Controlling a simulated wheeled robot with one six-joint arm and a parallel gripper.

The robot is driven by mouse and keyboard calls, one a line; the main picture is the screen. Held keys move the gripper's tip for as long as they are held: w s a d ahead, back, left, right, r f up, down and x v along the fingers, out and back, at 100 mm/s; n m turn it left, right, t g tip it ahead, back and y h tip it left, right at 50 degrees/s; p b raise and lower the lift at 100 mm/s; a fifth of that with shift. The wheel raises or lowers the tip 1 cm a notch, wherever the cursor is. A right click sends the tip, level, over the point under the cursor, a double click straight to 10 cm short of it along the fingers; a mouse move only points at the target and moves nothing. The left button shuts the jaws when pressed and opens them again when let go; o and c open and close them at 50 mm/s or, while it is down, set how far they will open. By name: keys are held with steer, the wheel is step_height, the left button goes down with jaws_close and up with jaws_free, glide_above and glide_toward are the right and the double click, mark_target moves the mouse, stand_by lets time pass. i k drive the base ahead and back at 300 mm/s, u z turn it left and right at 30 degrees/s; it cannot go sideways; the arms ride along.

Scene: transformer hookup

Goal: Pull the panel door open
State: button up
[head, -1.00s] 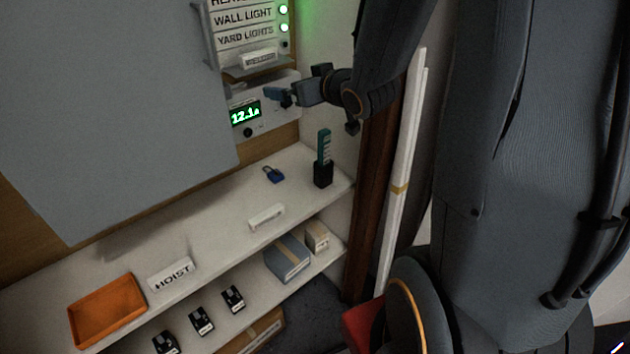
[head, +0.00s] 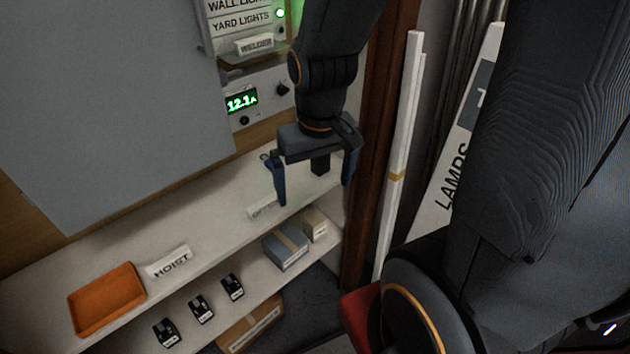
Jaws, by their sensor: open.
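A large flat grey panel, apparently the panel door (head: 120,100), fills the upper left of the head view. I cannot tell how far the door stands open. My gripper (head: 314,185) points down over the right end of the white shelf, well to the right of the door and apart from it. Its two blue-tipped fingers are spread wide, with nothing held between them.
A labelled switch strip (head: 240,22) and a meter reading 12.1 (head: 242,102) sit right of the door. The shelf (head: 215,215) carries an orange tray (head: 107,298) and a HOIST label (head: 169,262). White poles (head: 399,160) and a LAMPS board (head: 455,165) stand at right.

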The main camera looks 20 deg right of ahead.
mark_target(106, 105)
steer(key=u, duration=1.1)
steer(key=k, duration=0.6)
steer(key=z, duration=1.55)
